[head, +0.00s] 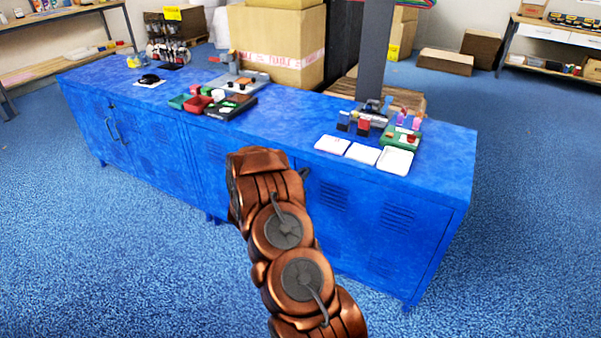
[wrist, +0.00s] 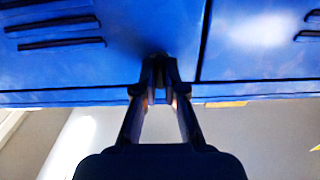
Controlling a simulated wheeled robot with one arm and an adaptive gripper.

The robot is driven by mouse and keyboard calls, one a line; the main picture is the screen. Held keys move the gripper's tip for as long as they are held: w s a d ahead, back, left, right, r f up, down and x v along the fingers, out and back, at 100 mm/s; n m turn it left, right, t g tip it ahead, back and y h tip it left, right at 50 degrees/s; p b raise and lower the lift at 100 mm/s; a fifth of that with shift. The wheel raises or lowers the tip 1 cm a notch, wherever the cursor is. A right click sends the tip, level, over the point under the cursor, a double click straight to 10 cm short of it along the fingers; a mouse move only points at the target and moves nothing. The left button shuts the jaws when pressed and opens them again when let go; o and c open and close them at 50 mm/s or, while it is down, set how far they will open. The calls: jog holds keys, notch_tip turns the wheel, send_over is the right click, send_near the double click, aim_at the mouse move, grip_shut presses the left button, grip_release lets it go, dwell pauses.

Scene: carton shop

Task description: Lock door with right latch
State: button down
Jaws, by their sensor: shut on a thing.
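The blue cabinet (head: 400,225) has several louvred doors along its front. In the wrist view, a blue door with dark slots (wrist: 75,62) lies left of a vertical seam. My gripper (wrist: 160,80) has its two fingers closed in on a small dark piece at the cabinet front, which appears to be the latch (wrist: 158,72). The fingers hide most of it, so its turn angle cannot be told. In the head view my wrist and arm cover the gripper and the latch. The doors look flush with the front.
The cabinet top holds white cards (head: 362,153), a green tray (head: 399,138), a dark parts tray (head: 230,106) and a black mouse (head: 149,78). Big cartons (head: 277,48) stand behind. The blue floor (head: 110,250) in front is clear.

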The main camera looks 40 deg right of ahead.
jog(key=shift+s+d, duration=0.15)
jog(key=shift+d, duration=0.05)
dwell(0.3)
jog(key=c, duration=1.3)
grip_release()
jog(key=shift+o, duration=0.2)
jog(key=shift+a, duration=0.1)
jog(key=v, duration=1.2)
